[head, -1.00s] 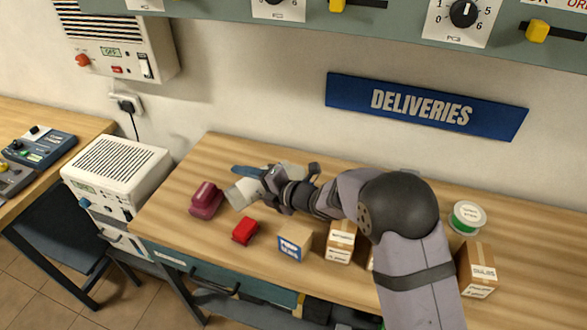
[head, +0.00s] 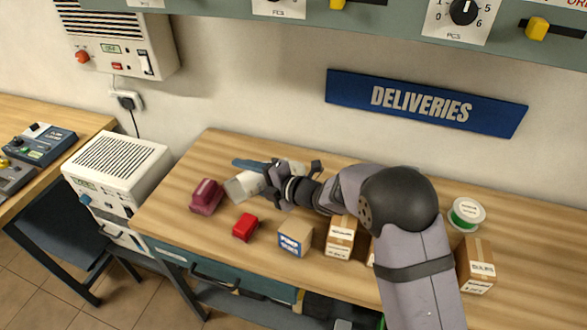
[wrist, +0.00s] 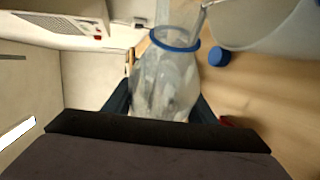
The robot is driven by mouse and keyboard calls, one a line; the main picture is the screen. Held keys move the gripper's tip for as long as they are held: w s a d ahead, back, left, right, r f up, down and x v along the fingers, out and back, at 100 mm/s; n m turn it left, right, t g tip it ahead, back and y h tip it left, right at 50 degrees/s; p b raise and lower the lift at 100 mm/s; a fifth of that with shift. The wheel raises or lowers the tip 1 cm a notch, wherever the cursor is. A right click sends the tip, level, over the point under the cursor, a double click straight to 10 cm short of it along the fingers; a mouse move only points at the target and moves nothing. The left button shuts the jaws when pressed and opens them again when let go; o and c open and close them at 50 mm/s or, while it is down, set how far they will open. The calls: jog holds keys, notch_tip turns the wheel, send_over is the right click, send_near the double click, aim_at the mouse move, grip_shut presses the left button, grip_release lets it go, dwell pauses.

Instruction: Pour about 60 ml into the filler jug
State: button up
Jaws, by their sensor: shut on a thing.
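My gripper (head: 266,178) is above the left part of the bench. In the wrist view its dark fingers are shut around a clear bottle (wrist: 165,85) with a blue ring at its neck. The bottle's neck points away from the wrist camera. A pale, translucent vessel (wrist: 250,22) fills the upper right of the wrist view, close to the bottle's neck; it looks like the jug. A pale cylinder (head: 243,187) shows left of my gripper in the head view. Liquid level and any flow cannot be made out. A blue cap (wrist: 219,56) lies on the bench.
A maroon object (head: 207,196), a red box (head: 246,227) and small cartons (head: 296,238) stand along the bench front. A green-and-white spool (head: 466,214) and another carton (head: 477,266) are at the right. The wall with a blue sign (head: 425,103) is behind.

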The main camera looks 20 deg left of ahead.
jog(key=shift+s+a+r+m, duration=0.2)
jog(key=shift+r+m, duration=0.1)
jog(key=shift+r, duration=0.25)
dwell(1.9)
notch_tip(320, 180, down, 2)
jog(key=n+t+h+b, duration=0.1)
jog(key=n+b, duration=0.1)
jog(key=n, duration=0.1)
jog(key=shift+f+h, duration=0.1)
jog(key=shift+h, duration=0.2)
jog(key=shift+b, duration=0.35)
jog(key=shift+w+d+n+b, duration=0.15)
jog(key=shift+n+b, duration=0.25)
jog(key=shift+b, duration=0.15)
dwell(1.3)
